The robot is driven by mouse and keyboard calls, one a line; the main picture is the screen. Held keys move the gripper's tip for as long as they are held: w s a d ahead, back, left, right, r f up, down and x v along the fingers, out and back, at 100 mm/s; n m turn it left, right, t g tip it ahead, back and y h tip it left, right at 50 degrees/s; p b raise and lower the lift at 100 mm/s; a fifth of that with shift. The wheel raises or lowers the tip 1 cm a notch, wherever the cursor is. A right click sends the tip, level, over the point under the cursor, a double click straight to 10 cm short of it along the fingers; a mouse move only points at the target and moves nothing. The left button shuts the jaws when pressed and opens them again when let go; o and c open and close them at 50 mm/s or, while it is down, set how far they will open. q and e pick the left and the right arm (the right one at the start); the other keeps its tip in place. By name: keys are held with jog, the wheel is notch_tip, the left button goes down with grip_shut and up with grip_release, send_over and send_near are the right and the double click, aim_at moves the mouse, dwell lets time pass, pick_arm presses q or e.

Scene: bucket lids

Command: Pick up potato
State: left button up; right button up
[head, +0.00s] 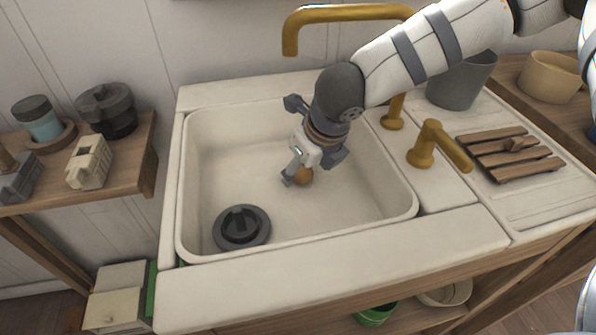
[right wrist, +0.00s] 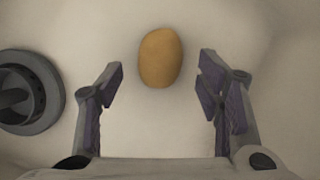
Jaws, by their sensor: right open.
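In the right wrist view the whole potato (right wrist: 160,57) shows as a smooth brown-yellow oval. My right gripper (right wrist: 160,92) is open there, with one finger to each side and the potato centred just beyond the fingertips. Nothing is between the fingers, and they do not appear to touch the potato. My left gripper is not in view.
The sink (head: 300,232) has raised walls around the potato. Brass taps (head: 425,145) stand along the right side and back. A slatted wooden rack (head: 510,155) and a grey bucket (head: 462,82) are at right.

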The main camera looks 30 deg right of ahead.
jog(key=shift+x, duration=0.95)
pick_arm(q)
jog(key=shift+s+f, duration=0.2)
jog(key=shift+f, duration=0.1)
pick_arm(e)
jog(key=shift+r, duration=0.1)
jog(key=shift+c, duration=0.2)
jog(key=c, duration=1.2)
